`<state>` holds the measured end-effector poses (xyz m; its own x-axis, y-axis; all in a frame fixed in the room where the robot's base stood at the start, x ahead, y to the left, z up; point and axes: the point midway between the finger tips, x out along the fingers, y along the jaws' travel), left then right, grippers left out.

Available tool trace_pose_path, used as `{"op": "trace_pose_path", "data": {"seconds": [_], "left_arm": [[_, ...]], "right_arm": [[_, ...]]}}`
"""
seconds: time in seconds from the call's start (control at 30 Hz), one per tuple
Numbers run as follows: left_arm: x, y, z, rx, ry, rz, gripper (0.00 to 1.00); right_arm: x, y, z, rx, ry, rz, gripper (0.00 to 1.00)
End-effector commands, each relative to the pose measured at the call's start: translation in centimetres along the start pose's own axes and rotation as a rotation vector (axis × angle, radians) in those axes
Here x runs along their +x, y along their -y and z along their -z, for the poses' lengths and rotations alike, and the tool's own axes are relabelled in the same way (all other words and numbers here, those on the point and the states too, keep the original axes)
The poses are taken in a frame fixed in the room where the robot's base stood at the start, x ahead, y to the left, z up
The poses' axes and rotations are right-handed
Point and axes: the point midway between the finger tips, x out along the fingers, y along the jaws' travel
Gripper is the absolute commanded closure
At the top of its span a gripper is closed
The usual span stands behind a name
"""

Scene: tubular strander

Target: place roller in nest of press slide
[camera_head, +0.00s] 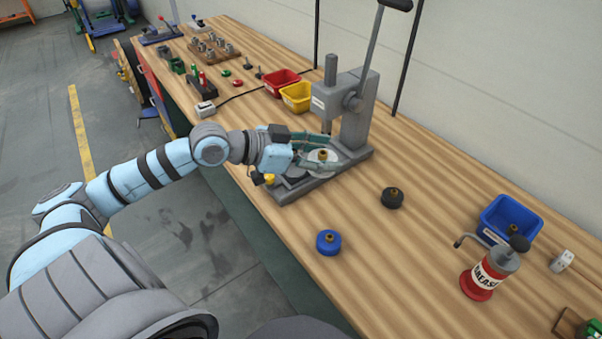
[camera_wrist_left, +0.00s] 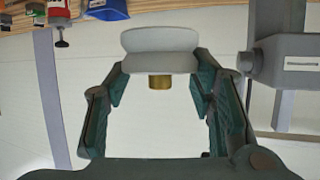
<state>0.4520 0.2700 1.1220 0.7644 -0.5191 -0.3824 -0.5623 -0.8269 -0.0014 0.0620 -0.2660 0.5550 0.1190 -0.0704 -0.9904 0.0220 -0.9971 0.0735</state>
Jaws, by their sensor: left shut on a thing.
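A pale grey-white roller with a brass centre (camera_head: 323,156) is held between the fingers of my left gripper (camera_head: 316,151), over the base of the grey press (camera_head: 345,112). In the left wrist view the roller (camera_wrist_left: 160,45) sits between the two green-padded fingertips, its brass end (camera_wrist_left: 160,82) pointing toward the palm. The press slide (camera_head: 290,192) lies low at the press base; my gripper and the roller partly cover it. I cannot tell whether the roller touches the slide or its nest. My right gripper is not in view.
A blue roller (camera_head: 328,243) and a black roller (camera_head: 392,198) stand on the wooden bench (camera_head: 400,265). A red grease can (camera_head: 482,279) and a blue bin (camera_head: 511,218) are to the right. Red (camera_head: 281,83) and yellow (camera_head: 297,97) bins stand behind the press.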

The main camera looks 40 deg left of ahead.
Motion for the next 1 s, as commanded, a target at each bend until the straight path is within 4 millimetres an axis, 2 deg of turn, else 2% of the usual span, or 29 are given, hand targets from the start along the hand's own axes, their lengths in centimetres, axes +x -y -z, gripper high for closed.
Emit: {"op": "trace_pose_path", "data": {"seconds": [0.1,0.2,0.3,0.4,0.47,0.57,0.8,0.9,1.0], "left_arm": [[0.7,6.6,0.7,-0.082,-0.014,0.201,1.0],[0.5,11.6,1.3,-0.158,-0.013,0.376,1.0],[-0.1,15.2,1.7,-0.216,-0.01,0.515,1.0],[-0.6,17.2,1.9,-0.254,-0.008,0.604,1.0],[-0.7,17.9,1.6,-0.264,-0.004,0.635,1.0],[0.0,18.1,-0.4,-0.269,0.001,0.647,1.0],[3.4,18.0,-8.6,-0.269,0.002,0.645,1.0],[4.4,18.0,-11.1,-0.267,-0.001,0.645,1.0],[5.0,18.1,-12.4,-0.265,-0.002,0.645,1.0]], "right_arm": [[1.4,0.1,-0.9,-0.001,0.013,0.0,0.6],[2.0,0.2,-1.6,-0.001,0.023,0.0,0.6],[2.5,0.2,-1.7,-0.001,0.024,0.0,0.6],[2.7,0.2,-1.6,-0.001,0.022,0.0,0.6],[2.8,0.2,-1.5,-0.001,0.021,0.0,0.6],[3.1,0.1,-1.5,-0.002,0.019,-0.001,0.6],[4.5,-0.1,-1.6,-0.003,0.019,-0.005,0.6],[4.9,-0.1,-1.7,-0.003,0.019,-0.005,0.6],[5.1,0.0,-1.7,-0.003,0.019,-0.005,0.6]]}}
